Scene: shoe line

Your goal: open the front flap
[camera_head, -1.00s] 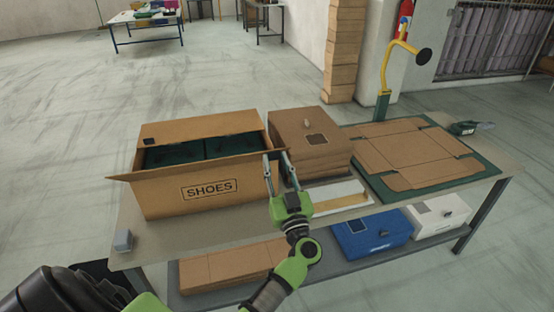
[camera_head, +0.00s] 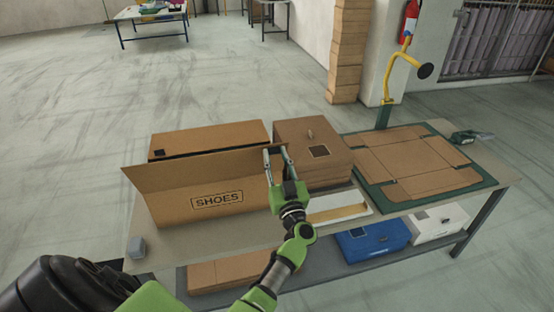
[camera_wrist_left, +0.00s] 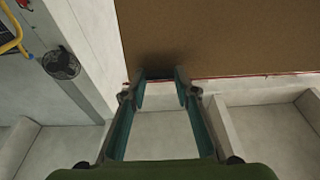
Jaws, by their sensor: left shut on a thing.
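The brown SHOES box (camera_head: 218,200) stands on the left of the table. Its long front flap (camera_head: 200,170) stands raised and hides the inside of the box from the head view. My left gripper (camera_head: 276,153) is at the flap's right end and shut on it. In the left wrist view, brown cardboard (camera_wrist_left: 225,35) fills the top right, with its edge between my left fingertips (camera_wrist_left: 160,78). My right gripper is not in view.
A stack of brown boxes (camera_head: 312,150) stands close behind and right of my left gripper. A white tray (camera_head: 340,207) lies right of the gripper. A flat cardboard blank (camera_head: 415,165) lies on a green mat (camera_head: 466,179) at the right.

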